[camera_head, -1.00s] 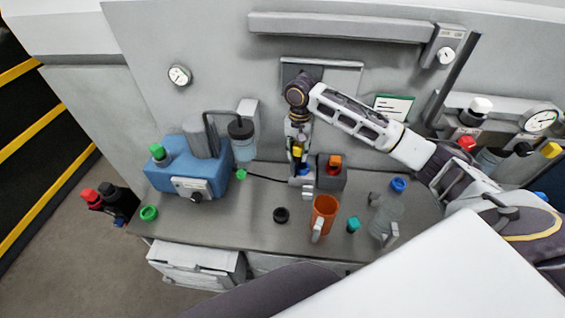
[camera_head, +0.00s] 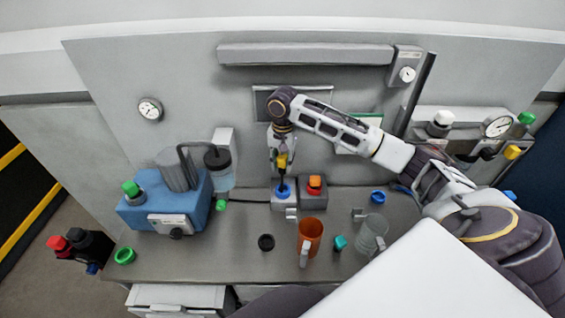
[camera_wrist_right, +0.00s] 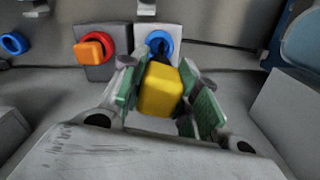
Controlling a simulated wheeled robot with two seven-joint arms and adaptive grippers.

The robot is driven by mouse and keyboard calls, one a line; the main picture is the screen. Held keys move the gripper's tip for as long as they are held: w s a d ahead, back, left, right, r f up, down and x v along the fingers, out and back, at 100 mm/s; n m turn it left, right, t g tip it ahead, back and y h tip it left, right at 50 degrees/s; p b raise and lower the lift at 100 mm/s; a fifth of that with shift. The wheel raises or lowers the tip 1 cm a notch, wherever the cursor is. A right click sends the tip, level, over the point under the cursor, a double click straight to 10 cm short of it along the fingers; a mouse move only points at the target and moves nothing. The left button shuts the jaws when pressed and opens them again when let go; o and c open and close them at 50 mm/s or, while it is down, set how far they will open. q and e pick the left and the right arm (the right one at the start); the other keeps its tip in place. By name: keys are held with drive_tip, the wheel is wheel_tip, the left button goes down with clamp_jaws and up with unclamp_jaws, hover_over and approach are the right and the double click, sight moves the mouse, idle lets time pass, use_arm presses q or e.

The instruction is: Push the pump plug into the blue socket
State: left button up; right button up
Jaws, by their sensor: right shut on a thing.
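My right gripper (camera_head: 281,160) points down and is shut on the yellow pump plug (camera_head: 282,163). In the right wrist view the yellow plug (camera_wrist_right: 160,90) sits between the green-padded fingers. The plug's dark lower end points at the blue socket (camera_head: 283,191) on a pale grey block. In the right wrist view the blue ring (camera_wrist_right: 168,38) shows behind that dark end and is partly hidden. The dark end overlaps the socket in both views; I cannot tell whether it is inside. My left gripper is out of view.
A dark block with an orange plug (camera_head: 315,182) stands right beside the socket block. An orange mug (camera_head: 310,233), a glass jug (camera_head: 371,233) and a black ring (camera_head: 266,242) are in front. A blue pump (camera_head: 165,205) stands left.

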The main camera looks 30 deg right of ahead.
sight(283, 169)
drive_tip(key=shift+d+f, duration=0.1)
drive_tip(key=shift+f, duration=1.7)
drive_tip(key=shift+f, duration=4.1)
drive_tip(key=shift+s+f, duration=0.1)
drive_tip(key=shift+f, duration=0.2)
idle(1.4)
drive_tip(key=o, duration=1.1)
